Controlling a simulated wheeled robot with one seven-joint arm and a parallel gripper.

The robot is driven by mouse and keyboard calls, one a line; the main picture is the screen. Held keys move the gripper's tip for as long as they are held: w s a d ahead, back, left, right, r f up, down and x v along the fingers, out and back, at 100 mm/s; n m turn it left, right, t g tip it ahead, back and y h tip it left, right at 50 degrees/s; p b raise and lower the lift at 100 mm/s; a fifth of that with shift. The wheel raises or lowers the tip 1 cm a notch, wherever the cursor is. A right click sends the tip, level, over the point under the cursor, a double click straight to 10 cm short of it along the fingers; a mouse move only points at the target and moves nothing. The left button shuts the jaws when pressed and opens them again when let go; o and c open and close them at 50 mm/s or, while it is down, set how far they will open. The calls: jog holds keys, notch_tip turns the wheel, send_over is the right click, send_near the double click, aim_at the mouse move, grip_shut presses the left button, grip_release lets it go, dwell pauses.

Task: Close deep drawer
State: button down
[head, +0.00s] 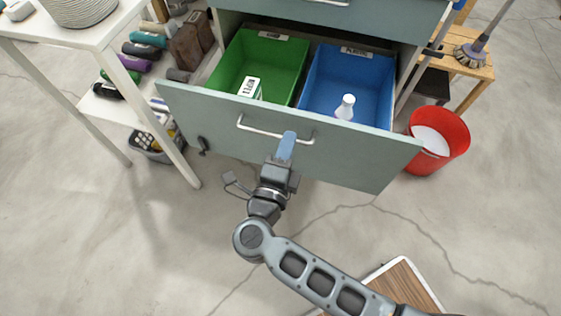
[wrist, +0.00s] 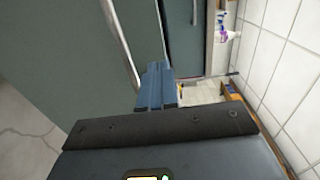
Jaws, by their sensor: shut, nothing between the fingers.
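The deep drawer (head: 290,140) stands pulled out of its grey-green cabinet in the head view. A green bin (head: 262,58) and a blue bin (head: 350,80) sit inside it. Its metal bar handle (head: 247,127) runs across the drawer front and also shows in the wrist view (wrist: 120,45). My gripper (head: 287,143) is shut and empty, its blue fingers together at the drawer front by the handle. The fingers also show in the wrist view (wrist: 157,85), just right of the handle. I cannot tell whether they touch the handle or the front.
A white table (head: 85,38) and shelf with rolled items stand at the left. A red bucket (head: 440,140) stands on the floor right of the drawer, near a wooden stool (head: 465,60). A wooden-topped piece (head: 405,285) lies low at the right front. The floor left of my arm is clear.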

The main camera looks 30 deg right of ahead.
aim_at(297, 117)
jog(key=shift+x, duration=2.25)
jog(key=b+x, duration=0.4)
jog(key=x, duration=2.9)
jog(key=shift+b, duration=0.4)
jog(key=shift+d, duration=0.15)
